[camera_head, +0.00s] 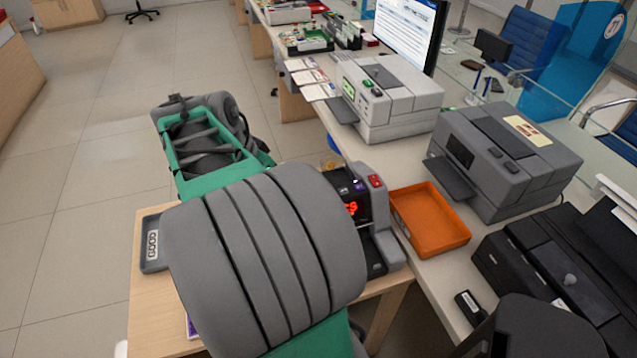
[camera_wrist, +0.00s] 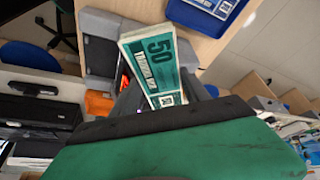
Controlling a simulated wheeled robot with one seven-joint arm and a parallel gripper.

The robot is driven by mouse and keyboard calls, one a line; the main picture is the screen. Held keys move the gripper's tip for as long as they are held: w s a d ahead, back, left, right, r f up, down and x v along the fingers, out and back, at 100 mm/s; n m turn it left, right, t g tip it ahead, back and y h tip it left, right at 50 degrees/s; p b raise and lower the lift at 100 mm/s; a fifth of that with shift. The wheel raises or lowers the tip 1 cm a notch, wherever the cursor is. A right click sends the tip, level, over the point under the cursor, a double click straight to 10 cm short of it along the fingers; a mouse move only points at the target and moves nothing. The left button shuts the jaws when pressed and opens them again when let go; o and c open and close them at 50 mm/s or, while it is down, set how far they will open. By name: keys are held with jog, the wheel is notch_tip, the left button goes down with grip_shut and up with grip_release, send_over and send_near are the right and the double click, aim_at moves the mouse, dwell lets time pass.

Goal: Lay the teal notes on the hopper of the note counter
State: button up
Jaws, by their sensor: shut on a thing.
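The teal notes (camera_wrist: 160,62), marked 50, show in the wrist view between the fingers of my gripper (camera_wrist: 160,92), which is shut on them. They stick out beyond the fingertips, over the wooden desk. The note counter (camera_head: 376,235) is a grey and dark machine with red lit digits in the head view, partly hidden behind my arm. Its grey body (camera_wrist: 100,45) seems to show to the left of the notes in the wrist view. I cannot see the hopper clearly. In the head view my arm hides the gripper and the notes.
An orange tray (camera_head: 455,238) stands right of the note counter. Larger grey machines (camera_head: 505,165) and a black printer (camera_head: 560,265) crowd the counter. A blue tray (camera_wrist: 232,14) with notes lies at the wrist view's top right. Bare wooden desk (camera_head: 150,300) shows at left.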

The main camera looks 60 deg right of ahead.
jog(key=s+d+r+m+g+y, duration=0.1)
jog(key=s+d+r+m+g, duration=0.1)
jog(key=s+d+m, duration=0.45)
jog(key=d+f+p, duration=0.1)
jog(key=d+f, duration=0.2)
jog(key=w+d+f+p, duration=0.1)
jog(key=d+f, duration=0.2)
jog(key=d, duration=0.1)
jog(key=d+f+p, duration=0.1)
jog(key=d+f, duration=0.2)
jog(key=shift+w+d+f+p, duration=0.15)
jog(key=shift+w+d+p, duration=0.05)
jog(key=shift+d+p, duration=0.15)
jog(key=shift+w+d+f, duration=0.1)
jog(key=shift+d+f, duration=0.3)
jog(key=shift+f, duration=0.15)
notch_tip(320, 180, down, 3)
jog(key=shift+r+y+p, duration=0.2)
jog(key=shift+y+p, duration=0.1)
jog(key=shift+p, duration=0.45)
jog(key=shift+f+b, duration=0.35)
jog(key=shift+f, duration=0.1)
jog(key=o, duration=1.6)
jog(key=shift+r, duration=0.1)
